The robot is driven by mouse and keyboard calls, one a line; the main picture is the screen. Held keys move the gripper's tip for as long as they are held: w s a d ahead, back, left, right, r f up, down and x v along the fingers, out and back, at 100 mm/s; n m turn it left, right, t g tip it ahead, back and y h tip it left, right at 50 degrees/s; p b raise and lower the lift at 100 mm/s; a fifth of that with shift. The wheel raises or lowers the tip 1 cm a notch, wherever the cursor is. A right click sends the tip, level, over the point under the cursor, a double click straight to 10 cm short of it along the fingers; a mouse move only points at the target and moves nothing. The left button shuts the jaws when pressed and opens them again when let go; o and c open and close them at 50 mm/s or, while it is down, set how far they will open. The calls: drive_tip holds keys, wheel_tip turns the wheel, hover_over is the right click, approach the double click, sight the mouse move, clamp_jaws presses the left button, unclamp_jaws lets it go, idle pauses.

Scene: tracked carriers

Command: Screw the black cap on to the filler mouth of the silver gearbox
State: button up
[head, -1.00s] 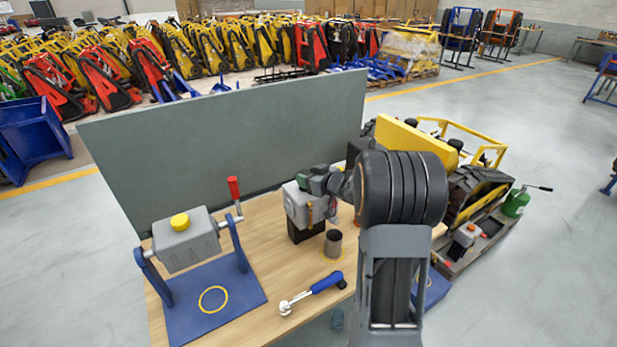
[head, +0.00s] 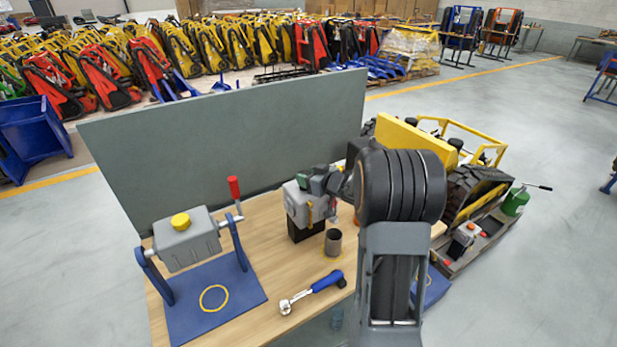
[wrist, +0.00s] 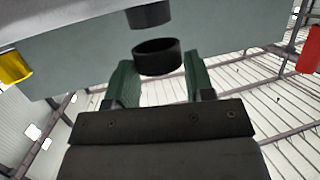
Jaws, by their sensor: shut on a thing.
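The silver gearbox (head: 297,209) is a grey box on a black stand at the far side of the bench; its edge shows at the top of the wrist view (wrist: 55,18). In the wrist view, which is upside down, a dark round filler mouth (wrist: 150,15) juts from it. My gripper (wrist: 160,78) has green fingers and is shut on the black cap (wrist: 158,58). The cap is apart from the mouth, with a small gap, roughly in line with it. In the head view my gripper (head: 318,181) is over the gearbox, and the cap is hidden.
A grey gearbox (head: 190,248) with a yellow cap hangs in a blue cradle at left. A dark cup (head: 333,243) and a blue-handled ratchet (head: 312,291) are on the bench. A grey panel (head: 230,135) stands behind. Yellow machinery (head: 410,139) stands at right.

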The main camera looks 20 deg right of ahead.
drive_tip(key=shift+f+b, duration=0.9)
drive_tip(key=shift+f, duration=0.6)
drive_tip(key=o, duration=1)
drive_tip(key=shift+o, duration=0.2)
drive_tip(key=v, duration=1.3)
drive_tip(key=shift+s+r+b, duration=0.15)
drive_tip(key=shift+s+b, duration=0.2)
drive_tip(key=shift+b, duration=0.05)
drive_tip(key=shift+d, duration=0.15)
